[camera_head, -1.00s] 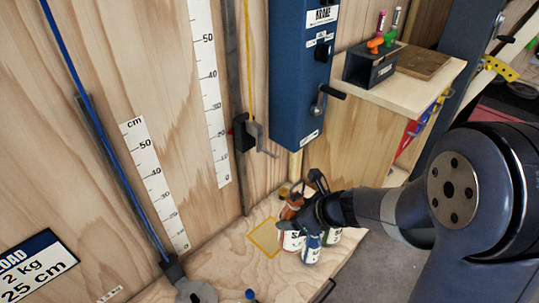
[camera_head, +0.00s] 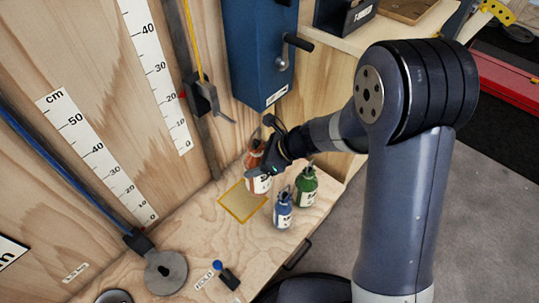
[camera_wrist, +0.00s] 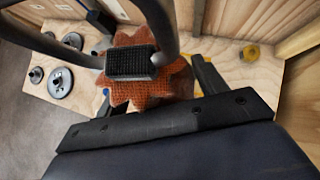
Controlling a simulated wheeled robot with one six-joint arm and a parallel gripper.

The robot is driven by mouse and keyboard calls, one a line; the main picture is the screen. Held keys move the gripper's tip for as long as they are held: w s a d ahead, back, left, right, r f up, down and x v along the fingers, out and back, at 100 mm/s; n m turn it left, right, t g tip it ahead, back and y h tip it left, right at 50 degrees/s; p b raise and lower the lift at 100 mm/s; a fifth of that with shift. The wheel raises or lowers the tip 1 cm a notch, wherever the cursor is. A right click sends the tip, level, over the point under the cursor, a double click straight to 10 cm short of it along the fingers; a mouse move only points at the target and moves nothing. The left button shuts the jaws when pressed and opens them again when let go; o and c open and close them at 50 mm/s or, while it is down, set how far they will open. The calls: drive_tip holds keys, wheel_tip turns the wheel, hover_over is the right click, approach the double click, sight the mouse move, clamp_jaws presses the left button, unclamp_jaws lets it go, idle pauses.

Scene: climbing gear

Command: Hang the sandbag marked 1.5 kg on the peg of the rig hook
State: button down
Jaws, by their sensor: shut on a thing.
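My gripper (camera_head: 272,158) is shut on the orange sandbag (camera_head: 254,160), which stays upright with a white label whose weight I cannot read. In the wrist view the bag's orange ruffled top (camera_wrist: 142,88) lies below a dark textured pad and a thick grey loop. Whether the bag's base clears the bench is hard to tell. The rig hook (camera_head: 205,98), a black block with a grey peg (camera_head: 224,117), hangs on a yellow cord at the wall, above and left of my gripper. A blue sandbag (camera_head: 283,211) and a green sandbag (camera_head: 306,187) stand on the bench.
A yellow outlined square (camera_head: 231,211) marks the bench beside the held bag. The blue winch box (camera_head: 260,50) with its crank is on the wall right of the hook. A metal disc (camera_head: 166,272) and a blue-knobbed part (camera_head: 226,275) are at the front left.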

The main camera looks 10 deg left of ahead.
drive_tip(key=shift+w+a, duration=0.15)
drive_tip(key=shift+w, duration=0.2)
drive_tip(key=w+a+f+p, duration=0.1)
drive_tip(key=w+a, duration=0.4)
drive_tip(key=a, duration=0.5)
drive_tip(key=shift+f+p, duration=0.3)
drive_tip(key=shift+p, duration=0.35)
idle(0.8)
drive_tip(key=shift+w, duration=0.1)
idle(0.5)
